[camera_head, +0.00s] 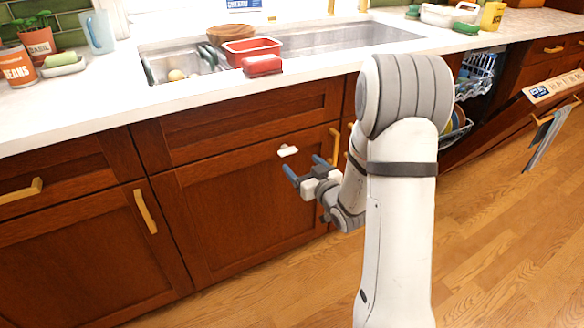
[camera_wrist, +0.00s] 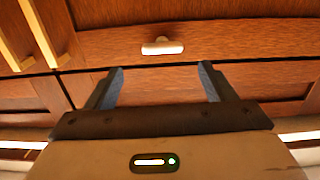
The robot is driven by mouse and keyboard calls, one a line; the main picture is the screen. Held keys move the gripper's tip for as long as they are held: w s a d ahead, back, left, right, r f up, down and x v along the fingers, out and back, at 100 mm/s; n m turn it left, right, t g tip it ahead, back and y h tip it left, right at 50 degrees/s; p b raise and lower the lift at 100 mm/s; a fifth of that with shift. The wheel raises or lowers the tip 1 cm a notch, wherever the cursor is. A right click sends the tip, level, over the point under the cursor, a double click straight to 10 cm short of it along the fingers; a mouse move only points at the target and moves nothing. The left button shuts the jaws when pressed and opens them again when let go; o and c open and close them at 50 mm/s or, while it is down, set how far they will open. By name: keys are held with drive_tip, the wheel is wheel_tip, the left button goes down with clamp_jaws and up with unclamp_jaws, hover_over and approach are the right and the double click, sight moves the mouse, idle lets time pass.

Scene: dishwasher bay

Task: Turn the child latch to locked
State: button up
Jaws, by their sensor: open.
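The child latch (camera_head: 288,151) is a small white piece on the reddish-brown cabinet front, near the top of the door under the sink. In the wrist view the latch (camera_wrist: 162,46) shows as a pale bar with a small knob, beyond my fingertips and roughly centred between them. I cannot tell whether it stands locked or unlocked. My gripper (camera_head: 304,172) is open and empty, just below the latch in the head view and apart from it. In the wrist view its two blue-padded fingers (camera_wrist: 160,80) are spread wide.
Brass handles (camera_head: 145,211) stick out from the cabinet fronts. The counter with the sink (camera_head: 340,41) runs above, holding a red tub (camera_head: 252,48). The open dishwasher (camera_head: 476,75) with its racks stands right of my arm. The wooden floor (camera_head: 500,230) in front is clear.

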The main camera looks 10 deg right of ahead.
sight(290, 154)
drive_tip(key=b+x, duration=0.1)
drive_tip(key=x, duration=0.6)
drive_tip(key=shift+w+a+f, duration=0.1)
drive_tip(key=shift+w+a, duration=0.1)
drive_tip(key=shift+w, duration=0.15)
